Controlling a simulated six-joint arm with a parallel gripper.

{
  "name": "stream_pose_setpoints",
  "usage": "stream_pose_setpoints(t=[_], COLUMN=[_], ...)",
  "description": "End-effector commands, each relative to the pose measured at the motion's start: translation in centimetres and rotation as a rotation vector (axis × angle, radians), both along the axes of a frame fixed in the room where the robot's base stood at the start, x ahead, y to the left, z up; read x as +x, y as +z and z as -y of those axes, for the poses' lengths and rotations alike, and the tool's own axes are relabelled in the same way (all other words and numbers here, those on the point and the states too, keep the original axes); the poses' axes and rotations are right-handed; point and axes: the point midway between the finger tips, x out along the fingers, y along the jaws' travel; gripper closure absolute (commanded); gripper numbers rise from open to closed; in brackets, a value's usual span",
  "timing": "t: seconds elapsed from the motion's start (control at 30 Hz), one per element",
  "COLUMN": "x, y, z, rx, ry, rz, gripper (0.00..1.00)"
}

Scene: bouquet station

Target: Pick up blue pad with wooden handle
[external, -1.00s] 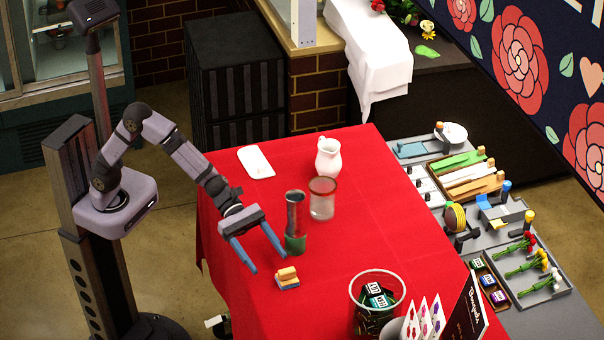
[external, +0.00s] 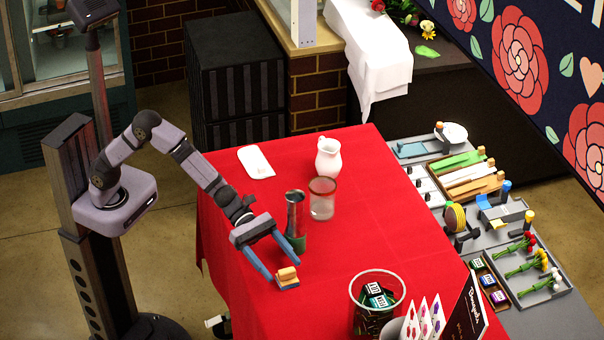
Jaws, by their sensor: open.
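The blue pad with wooden handle (external: 287,279) lies on the red tablecloth near the table's left front edge. Its tan wooden grip is on top and a thin blue pad shows below it. My gripper (external: 282,263) is open, its two blue fingers pointing down toward the pad. One finger is on the left of the pad and the other is behind it on the right. The fingers look close to the handle, but I cannot tell whether they touch it. Nothing is held.
A dark metal cylinder with a green base (external: 295,222) stands right behind my gripper. A glass (external: 322,208), a white pitcher (external: 328,160) and a white dish (external: 256,162) are farther back. A bin with small packets (external: 377,274) stands to the right. The middle right tablecloth is clear.

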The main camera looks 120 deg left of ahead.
Motion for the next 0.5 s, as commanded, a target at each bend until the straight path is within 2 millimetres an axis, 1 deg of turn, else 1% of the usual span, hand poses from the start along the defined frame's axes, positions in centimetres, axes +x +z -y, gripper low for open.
stream_pose_setpoints(t=[0.13,0.27,0.5], x=[1.5,2.6,3.3], y=[-0.2,-0.7,-1.1], z=[0.9,1.3,1.5], rx=[0.001,0.000,0.001], ry=[-0.002,-0.001,0.000], rz=[-0.003,-0.001,-0.001], gripper=[0.33,0.33,0.33])
